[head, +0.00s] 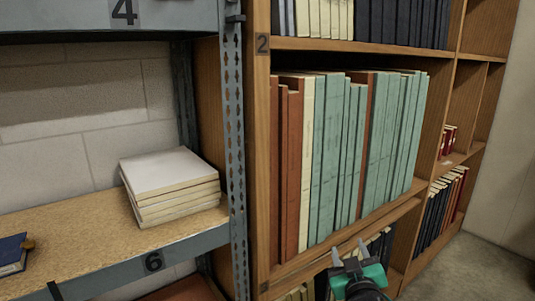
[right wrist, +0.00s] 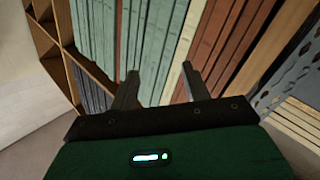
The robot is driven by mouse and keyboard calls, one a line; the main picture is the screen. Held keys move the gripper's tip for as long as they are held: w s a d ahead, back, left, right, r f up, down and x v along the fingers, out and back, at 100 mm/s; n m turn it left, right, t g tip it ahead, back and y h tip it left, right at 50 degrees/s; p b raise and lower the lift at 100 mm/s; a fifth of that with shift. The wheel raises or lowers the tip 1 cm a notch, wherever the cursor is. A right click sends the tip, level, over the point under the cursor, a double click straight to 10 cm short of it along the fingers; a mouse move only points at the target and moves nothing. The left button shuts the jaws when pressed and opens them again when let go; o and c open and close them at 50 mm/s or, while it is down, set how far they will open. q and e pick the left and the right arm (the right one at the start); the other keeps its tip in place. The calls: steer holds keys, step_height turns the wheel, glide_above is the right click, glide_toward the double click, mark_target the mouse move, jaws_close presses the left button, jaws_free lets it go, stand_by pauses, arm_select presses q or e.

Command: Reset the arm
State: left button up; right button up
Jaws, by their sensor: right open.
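My right gripper (head: 349,252) shows at the bottom of the head view, in front of the wooden bookcase (head: 258,150). Its two dark fingers stand apart in the right wrist view (right wrist: 160,85), with nothing between them. It points at a row of tall books, with green ones (head: 337,150) and reddish-brown ones (head: 290,170) beside a cream one (head: 306,160). The fingertips look close to the spines in the right wrist view; I cannot tell whether they touch. My left gripper is in neither view.
A grey metal rack (head: 232,140) stands left of the bookcase. Its chipboard shelf (head: 80,240) holds a stack of pale books (head: 170,185) and a dark blue book (head: 12,252). More books fill the bookcase shelves above and below. Bare floor (head: 450,265) shows at the right.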

steer(key=s+d+f+m+g, duration=0.3)
steer(key=s+f+g, duration=0.7)
steer(key=s+f, duration=1.15)
steer(key=s+f+g+y, duration=0.1)
steer(key=s+f+g, duration=0.45)
steer(key=s, duration=0.75)
step_height(320, 180, down, 32)
steer(key=s+f+n, duration=0.1)
steer(key=s, duration=0.1)
steer(key=s+d+f+g, duration=0.1)
steer(key=s+d+f, duration=0.1)
steer(key=s+f, duration=0.6)
steer(key=s+d+f, duration=0.2)
steer(key=s+f, duration=0.7)
steer(key=s, duration=0.1)
steer(key=shift+f+g, duration=0.25)
steer(key=shift+g, duration=0.1)
